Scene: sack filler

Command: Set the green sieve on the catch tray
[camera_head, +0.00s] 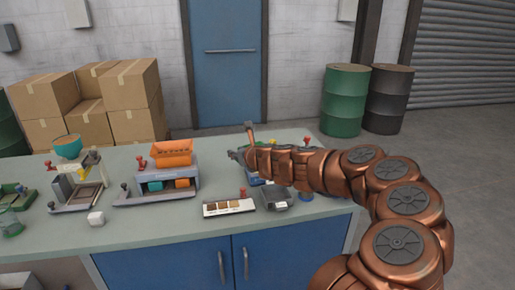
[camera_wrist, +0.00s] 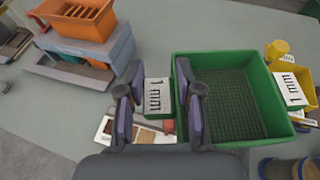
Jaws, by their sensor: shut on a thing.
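The green sieve (camera_wrist: 228,103) fills the right of the wrist view, a square green frame with a dark mesh floor. It has white "1 mm" labels on tabs at both sides. My gripper (camera_wrist: 160,92) is shut on the sieve's left labelled tab, one finger on each side of it.
An orange hopper (camera_head: 172,153) sits on a grey-blue stand left of my gripper. A card of brown samples (camera_head: 229,207) lies at the front. A small white cube (camera_head: 96,218) lies farther left. Bare bench top (camera_head: 160,228) runs along the front.

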